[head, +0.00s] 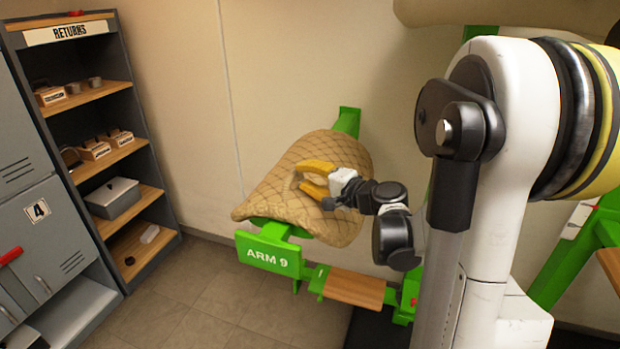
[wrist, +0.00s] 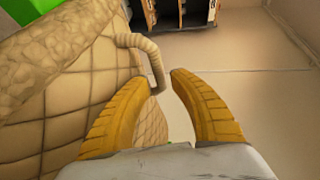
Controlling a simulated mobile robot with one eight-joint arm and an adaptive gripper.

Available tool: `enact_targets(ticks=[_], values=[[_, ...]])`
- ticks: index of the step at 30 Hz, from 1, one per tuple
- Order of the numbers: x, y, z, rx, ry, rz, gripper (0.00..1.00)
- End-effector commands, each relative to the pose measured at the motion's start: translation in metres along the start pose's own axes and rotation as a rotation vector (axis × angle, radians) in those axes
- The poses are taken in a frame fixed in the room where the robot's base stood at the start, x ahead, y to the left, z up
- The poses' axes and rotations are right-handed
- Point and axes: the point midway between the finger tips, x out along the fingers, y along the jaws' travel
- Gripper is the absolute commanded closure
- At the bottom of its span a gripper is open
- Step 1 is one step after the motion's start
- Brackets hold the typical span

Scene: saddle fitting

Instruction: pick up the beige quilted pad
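The beige quilted pad (head: 276,185) lies draped over the green stand marked ARM 9 (head: 268,256). In the wrist view the pad (wrist: 60,110) fills the left side, with a ribbed beige handle loop (wrist: 147,50) standing out from it. My gripper (head: 306,178) is over the pad's upper face, its yellow fingers pointing left. In the wrist view the fingers of my gripper (wrist: 168,82) are apart, and the loop's lower end shows at the gap between their tips. I cannot tell whether a finger touches the loop.
A grey shelf unit marked RETURNS (head: 70,33) stands at the left with boxes on its shelves, beside grey lockers (head: 30,215). A wooden step (head: 354,288) juts out at the stand's right. The floor (head: 195,300) in front of the shelves is clear.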

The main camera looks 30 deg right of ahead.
Motion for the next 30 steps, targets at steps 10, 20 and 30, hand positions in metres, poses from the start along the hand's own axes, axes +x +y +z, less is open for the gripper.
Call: enact_targets(ticks=[10, 20, 30], values=[[0.039, 0.001, -0.003, -0.001, 0.0, 0.001, 0.73], [0.038, 0.001, -0.003, -0.001, 0.0, 0.001, 1.0], [0.038, 0.001, -0.004, -0.001, 0.0, 0.001, 1.0]])
